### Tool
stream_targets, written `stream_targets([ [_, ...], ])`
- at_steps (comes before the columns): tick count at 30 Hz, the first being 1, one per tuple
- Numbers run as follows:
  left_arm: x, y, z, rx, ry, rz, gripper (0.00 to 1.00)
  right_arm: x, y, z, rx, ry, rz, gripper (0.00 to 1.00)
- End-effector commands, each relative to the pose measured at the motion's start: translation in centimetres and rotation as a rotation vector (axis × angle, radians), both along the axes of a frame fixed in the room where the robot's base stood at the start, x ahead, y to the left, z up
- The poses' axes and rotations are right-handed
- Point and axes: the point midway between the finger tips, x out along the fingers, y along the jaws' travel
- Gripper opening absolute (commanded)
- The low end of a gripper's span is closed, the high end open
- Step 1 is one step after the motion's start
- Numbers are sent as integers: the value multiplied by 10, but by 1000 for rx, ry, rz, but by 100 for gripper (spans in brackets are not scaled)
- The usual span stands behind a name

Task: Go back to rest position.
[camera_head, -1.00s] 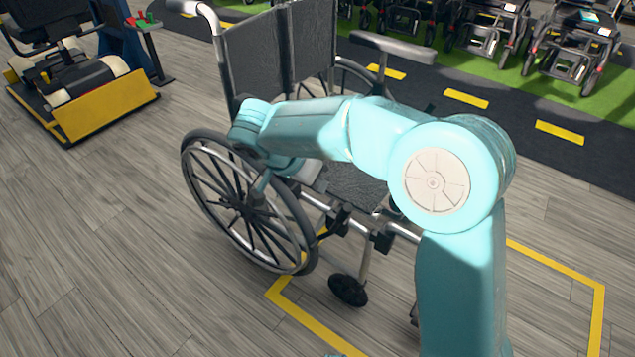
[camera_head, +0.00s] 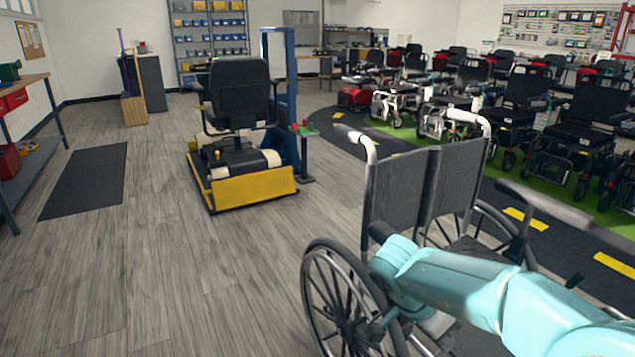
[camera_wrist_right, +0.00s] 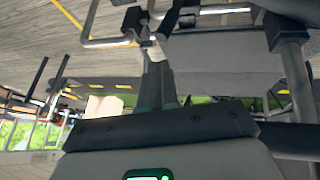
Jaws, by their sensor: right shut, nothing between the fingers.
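My right arm reaches in from the lower right of the head view, across a black wheelchair (camera_head: 400,190) with silver tubing. My right gripper (camera_head: 385,322) is small there, overlapping the wheelchair's near large wheel; I cannot tell whether it touches it. In the right wrist view the gripper (camera_wrist_right: 153,48) shows its fingers together with nothing between them. Wheelchair tubing (camera_wrist_right: 110,43) is close around the fingertips in that view. My left gripper is not in view.
A scooter (camera_head: 240,130) with a yellow base stands ahead, beside a blue post. Rows of wheelchairs (camera_head: 575,130) stand on the right over green and black flooring. A dark mat (camera_head: 88,180) lies at left by a workbench. The wooden floor at left centre is clear.

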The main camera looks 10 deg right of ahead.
Motion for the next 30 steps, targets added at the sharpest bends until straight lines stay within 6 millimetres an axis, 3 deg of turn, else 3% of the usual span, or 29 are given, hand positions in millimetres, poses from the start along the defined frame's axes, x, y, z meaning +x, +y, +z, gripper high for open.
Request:
stream_targets([
  [2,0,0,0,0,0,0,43,-19,-15,-46,-10,134,-33,0],
  [5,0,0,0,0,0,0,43,-59,-13,-116,76,315,-46,0],
  [9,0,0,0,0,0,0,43,-125,22,-209,363,513,57,0],
  [13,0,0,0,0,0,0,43,-193,78,-273,718,573,205,0],
  [16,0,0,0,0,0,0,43,-226,117,-298,922,494,334,0],
  [20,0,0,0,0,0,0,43,-237,144,-312,1010,334,517,0],
  [23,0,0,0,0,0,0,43,-229,150,-317,984,210,669,0],
  [29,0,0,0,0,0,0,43,-184,142,-322,801,8,1008,0],
  [30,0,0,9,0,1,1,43,-184,142,-313,792,14,1065,0],
])
